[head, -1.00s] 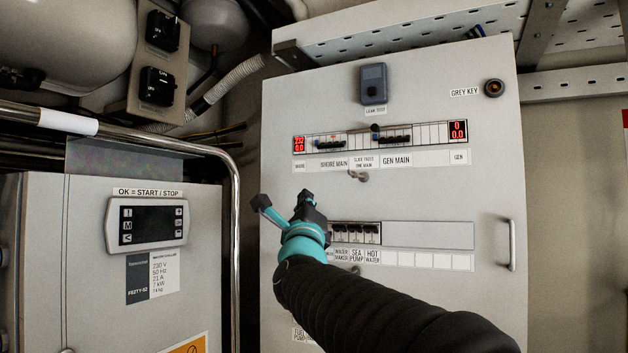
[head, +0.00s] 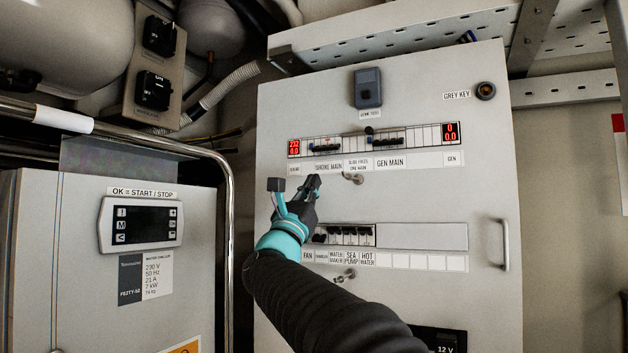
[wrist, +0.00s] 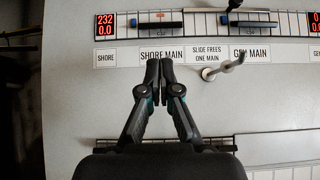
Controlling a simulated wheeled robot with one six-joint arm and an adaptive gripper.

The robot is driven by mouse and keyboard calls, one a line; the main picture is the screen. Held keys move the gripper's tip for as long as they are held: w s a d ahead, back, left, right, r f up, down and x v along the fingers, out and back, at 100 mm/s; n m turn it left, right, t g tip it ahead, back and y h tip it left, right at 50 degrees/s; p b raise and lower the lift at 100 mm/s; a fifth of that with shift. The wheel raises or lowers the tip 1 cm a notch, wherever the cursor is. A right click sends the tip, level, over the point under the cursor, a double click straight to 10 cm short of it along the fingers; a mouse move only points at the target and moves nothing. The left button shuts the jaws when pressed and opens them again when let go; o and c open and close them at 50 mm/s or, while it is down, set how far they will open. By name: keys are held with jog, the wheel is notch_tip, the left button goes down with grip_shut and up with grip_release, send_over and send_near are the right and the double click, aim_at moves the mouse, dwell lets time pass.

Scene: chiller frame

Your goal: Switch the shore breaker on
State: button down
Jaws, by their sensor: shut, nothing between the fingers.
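The shore breaker is the dark switch bar (head: 326,147) above the SHORE MAIN label, in the upper row of the grey panel; it also shows in the wrist view (wrist: 157,25). The red shore meter (head: 294,147) to its left reads 232 and 0.0. My gripper (head: 313,182) is shut and empty, just below the SHORE MAIN label. In the wrist view my gripper's fingertips (wrist: 159,66) lie together below that label, short of the switch bar. I cannot tell the breaker's lever position.
The GEN MAIN breaker (head: 388,141) sits to the right, with a slide piece (head: 369,129) between the two. A key-like latch (head: 353,178) juts out below the slide label. The lower breaker row (head: 350,235) is under my gripper. A handle (head: 505,245) stands at the panel's right.

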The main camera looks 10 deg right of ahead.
aim_at(328, 154)
jog(key=p+x, duration=0.2)
jog(key=x, duration=0.6)
jog(key=shift+p, duration=0.3)
jog(key=shift+s+d+r, duration=0.1)
jog(key=shift+r, duration=0.1)
